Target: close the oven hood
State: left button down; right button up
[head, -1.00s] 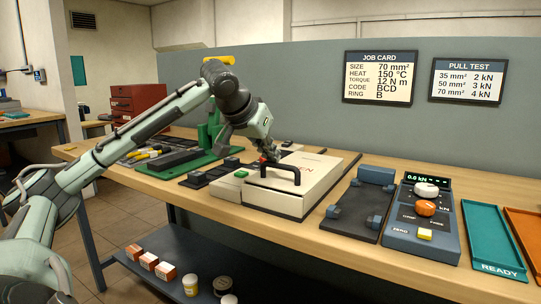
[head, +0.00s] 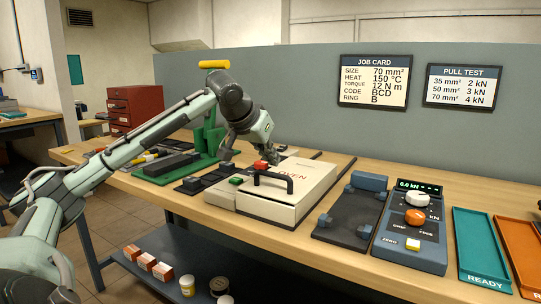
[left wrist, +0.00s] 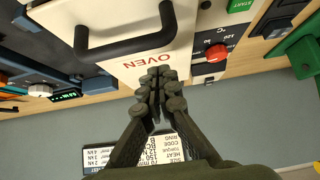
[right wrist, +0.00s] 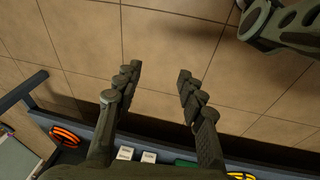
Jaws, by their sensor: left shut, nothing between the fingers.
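The oven (head: 286,203) is a low cream box on the bench. Its cream hood (head: 310,176) carries red OVEN lettering and a black bar handle (head: 272,180), and looks lowered flat onto the base. In the left wrist view the handle (left wrist: 125,42) is at the upper left. My left gripper (head: 277,156) is shut and empty behind the handle; its fingertips (left wrist: 160,80) show just past the lettering, apart from the handle. Contact with the hood cannot be told. My right gripper (right wrist: 158,82) is open and empty above the tiled floor, outside the head view.
A red knob (head: 260,165) and green START button (head: 236,181) are left of the hood. A dark fixture (head: 345,220) and pull tester (head: 411,235) stand right, then a teal READY tray (head: 482,245). A green press (head: 205,140) stands left; a grey wall (head: 300,105) rises behind.

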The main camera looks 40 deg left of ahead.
pick_arm(q)
jog(key=shift+w+r, duration=0.15)
jog(key=shift+w, duration=0.15)
jog(key=b+v, duration=0.1)
jog(key=v, duration=0.9)
pick_arm(e)
jog(key=r, duration=0.1)
jog(key=w+r, duration=0.2)
jog(key=shift+w+a+r, duration=0.2)
jog(key=shift+a+r, duration=0.1)
jog(key=shift+r, duration=0.05)
